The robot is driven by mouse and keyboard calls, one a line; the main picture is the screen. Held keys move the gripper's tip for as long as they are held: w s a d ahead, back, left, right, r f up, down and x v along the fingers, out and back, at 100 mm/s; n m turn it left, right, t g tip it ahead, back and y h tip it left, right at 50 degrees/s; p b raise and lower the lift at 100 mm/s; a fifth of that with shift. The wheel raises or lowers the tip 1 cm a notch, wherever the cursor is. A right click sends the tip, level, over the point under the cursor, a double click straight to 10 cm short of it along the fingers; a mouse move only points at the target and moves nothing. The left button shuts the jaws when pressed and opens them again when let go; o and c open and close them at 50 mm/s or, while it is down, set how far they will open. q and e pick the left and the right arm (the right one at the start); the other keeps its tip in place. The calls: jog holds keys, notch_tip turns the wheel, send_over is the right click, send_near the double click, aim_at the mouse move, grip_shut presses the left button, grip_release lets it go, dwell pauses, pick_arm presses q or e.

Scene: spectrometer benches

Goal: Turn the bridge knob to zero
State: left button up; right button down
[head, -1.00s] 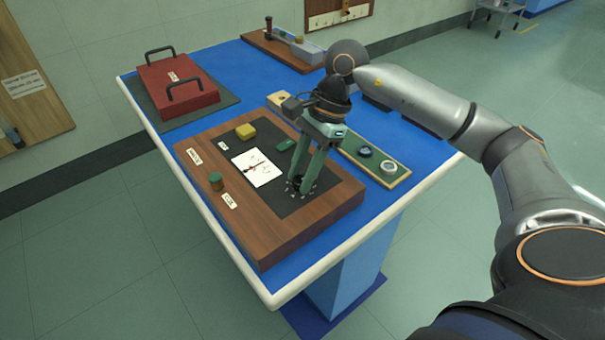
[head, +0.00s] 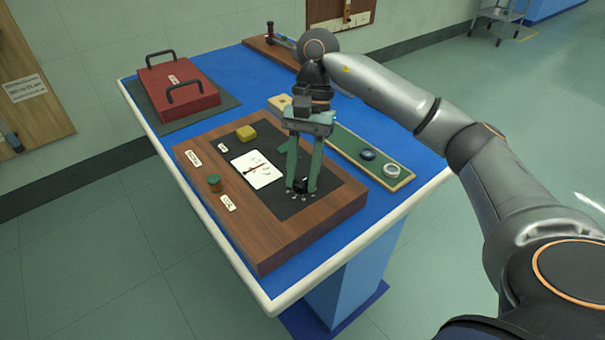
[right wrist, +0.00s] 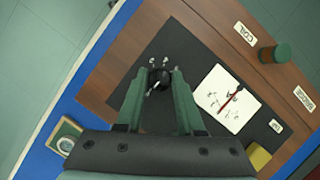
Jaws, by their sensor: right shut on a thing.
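The bridge knob is a small black knob (head: 301,185) on the dark panel of a wooden instrument box (head: 290,236), ringed by small pale marks. My right gripper (head: 302,188) points down with its green fingers on either side of the knob, shut on it. In the right wrist view the knob (right wrist: 158,88) sits between the fingertips; its pointer is hard to read. A white meter card (head: 258,169) with a dark red needle lies beside it on the panel; it also shows in the right wrist view (right wrist: 227,99). My left gripper is not in view.
A green cylinder (head: 214,182) and a yellow block (head: 246,133) stand on the box. A green strip (head: 345,146) with round parts lies behind it. A red case (head: 178,88) with black handles stands at the back left of the blue table.

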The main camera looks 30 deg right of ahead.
dwell(0.4)
jog(key=c, duration=0.8)
grip_release()
jog(key=shift+c, duration=0.2)
jog(key=o, duration=0.3)
jog(key=p+v, duration=0.4)
jog(key=v, duration=0.8)
jog(key=shift+r+p, duration=0.3)
